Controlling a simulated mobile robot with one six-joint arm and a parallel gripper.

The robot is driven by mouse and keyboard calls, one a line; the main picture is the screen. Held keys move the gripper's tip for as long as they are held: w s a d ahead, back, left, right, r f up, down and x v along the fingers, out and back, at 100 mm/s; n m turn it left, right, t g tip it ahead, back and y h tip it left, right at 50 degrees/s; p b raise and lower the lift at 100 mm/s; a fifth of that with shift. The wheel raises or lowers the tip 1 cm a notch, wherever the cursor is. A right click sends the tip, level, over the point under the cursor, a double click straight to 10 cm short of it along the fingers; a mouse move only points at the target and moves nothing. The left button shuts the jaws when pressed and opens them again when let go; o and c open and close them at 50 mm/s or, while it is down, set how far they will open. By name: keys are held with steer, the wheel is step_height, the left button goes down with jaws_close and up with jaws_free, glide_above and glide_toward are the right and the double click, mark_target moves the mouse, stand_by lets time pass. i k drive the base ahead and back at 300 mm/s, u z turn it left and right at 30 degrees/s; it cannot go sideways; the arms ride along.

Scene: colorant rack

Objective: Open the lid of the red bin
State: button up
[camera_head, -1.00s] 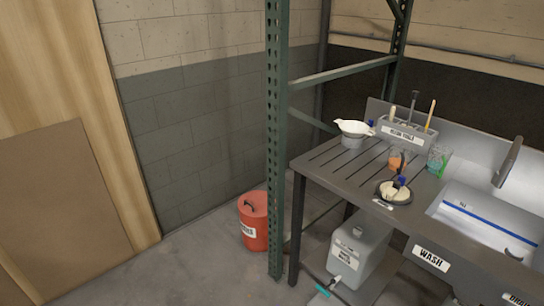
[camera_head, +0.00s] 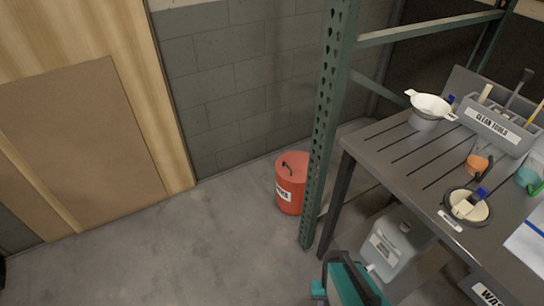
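The red bin (camera_head: 291,190) stands on the floor against the grey block wall, just left of the green rack post. Its red lid (camera_head: 294,163) is on and closed, with a dark handle on top and a white label on the bin's front. The post hides a little of its right side. I cannot make out gripper fingers there, so my gripper is not clearly in view. Nothing touches the bin.
The green rack post (camera_head: 325,130) rises right beside the bin. A grey sink table (camera_head: 385,150) stands to the right, with a grey jug (camera_head: 393,250) under it. Wooden boards (camera_head: 85,130) lean at left. The floor (camera_head: 190,245) in front of the bin is clear.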

mark_target(291, 167)
steer(key=u, duration=0.5)
steer(key=i, duration=0.55)
steer(key=u, duration=0.8)
steer(key=i, duration=0.8)
steer(key=u, duration=0.4)
